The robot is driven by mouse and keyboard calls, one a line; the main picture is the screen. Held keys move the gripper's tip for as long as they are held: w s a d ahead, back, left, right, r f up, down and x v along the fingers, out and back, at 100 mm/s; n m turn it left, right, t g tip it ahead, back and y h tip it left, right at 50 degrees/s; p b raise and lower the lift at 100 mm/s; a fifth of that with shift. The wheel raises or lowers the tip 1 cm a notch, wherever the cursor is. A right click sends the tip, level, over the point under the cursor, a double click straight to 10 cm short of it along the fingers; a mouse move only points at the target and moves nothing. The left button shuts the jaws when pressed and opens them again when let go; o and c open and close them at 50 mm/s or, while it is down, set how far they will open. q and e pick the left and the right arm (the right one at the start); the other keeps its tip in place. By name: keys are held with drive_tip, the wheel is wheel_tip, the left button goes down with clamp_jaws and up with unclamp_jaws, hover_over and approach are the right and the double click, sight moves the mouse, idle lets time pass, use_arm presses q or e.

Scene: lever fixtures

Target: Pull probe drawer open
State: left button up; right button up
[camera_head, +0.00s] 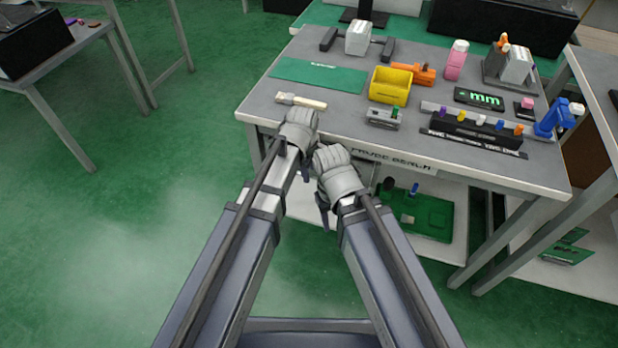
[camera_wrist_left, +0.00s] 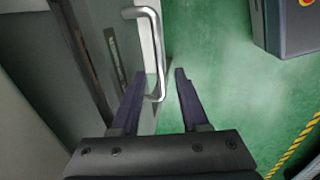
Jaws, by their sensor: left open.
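The left wrist view shows a grey drawer-like front (camera_wrist_left: 100,22) with a dark label strip, and a silver bar handle (camera_wrist_left: 157,48) standing out from it. My left gripper (camera_wrist_left: 160,74) is open, and the handle's lower end shows between its two fingers. Whether a finger touches the handle I cannot tell. In the head view my left gripper (camera_head: 306,172) is at the front edge of the bench marked "PROBE BENCH" (camera_head: 468,173), mostly hidden by my wrist. My right gripper (camera_head: 323,212) hangs beside it, its jaws unclear. The drawer and handle are hidden in the head view.
On the bench top are a yellow bin (camera_head: 390,86), an orange tool (camera_head: 425,74), a brush (camera_head: 300,101), a green mat (camera_head: 318,76) and a dark rack (camera_head: 475,133). A green tray (camera_head: 425,214) is on the lower shelf. The floor at left is clear.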

use_arm(q)
drive_tip(key=shift+w+f, duration=0.1)
drive_tip(key=shift+f, duration=0.35)
drive_tip(key=shift+c, duration=0.3)
clamp_jaws()
idle(0.9)
